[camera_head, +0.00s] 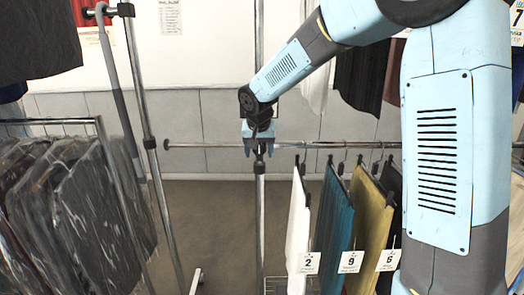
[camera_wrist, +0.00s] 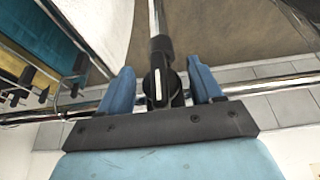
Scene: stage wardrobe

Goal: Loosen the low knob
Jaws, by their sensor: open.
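A black knob (camera_wrist: 160,88) with a white stripe sits on a black clamp where a vertical chrome pole meets a horizontal rail. In the wrist view it lies between my blue fingers, with a gap on each side. My gripper (camera_wrist: 163,78) is open and straddles the knob; no finger visibly touches it. In the head view my gripper (camera_head: 260,151) points down at the black clamp (camera_head: 259,164) on the middle pole (camera_head: 260,215), and hides most of the knob.
Right of the pole, garments with number tags hang from the rail (camera_head: 215,146), among them white (camera_head: 298,225), teal (camera_head: 335,220) and mustard (camera_head: 371,225) ones. Dark plastic-covered clothes (camera_head: 75,210) hang at left beside another pole (camera_head: 149,142). The floor (camera_head: 215,220) between is open.

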